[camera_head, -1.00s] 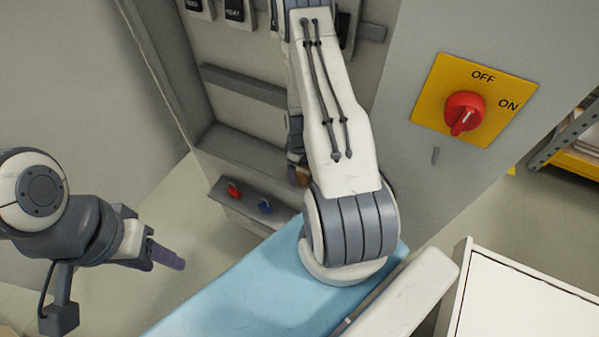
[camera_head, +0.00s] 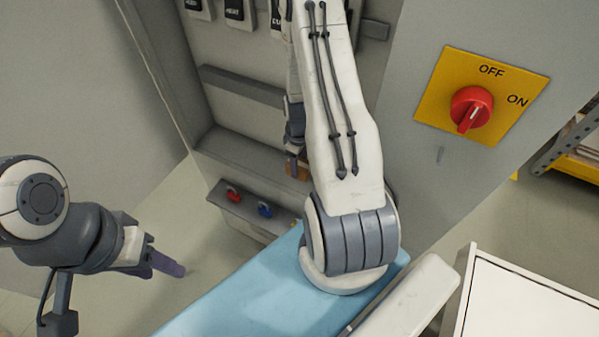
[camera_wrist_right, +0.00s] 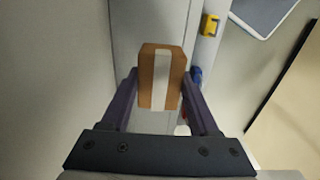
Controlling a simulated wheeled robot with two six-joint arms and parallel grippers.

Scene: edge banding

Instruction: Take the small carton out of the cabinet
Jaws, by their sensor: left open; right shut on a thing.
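The small carton (camera_wrist_right: 147,82), brown with a white stripe, is between the fingers of my right gripper (camera_wrist_right: 160,98), which is shut on it. In the head view the carton (camera_head: 297,170) shows only in part, beside my right forearm, and my right gripper (camera_head: 292,158) points down at it in front of the cabinet (camera_head: 215,110). My left gripper (camera_head: 166,263) is open and empty at the left, over the floor and apart from the cabinet. The carton's lower part is hidden by my right arm in the head view.
A red-knobbed switch (camera_head: 472,108) on a yellow plate is on the grey panel at right. A ledge at the cabinet's bottom carries a red part (camera_head: 233,195) and a blue part (camera_head: 265,209). A white-topped unit (camera_head: 530,300) stands at lower right.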

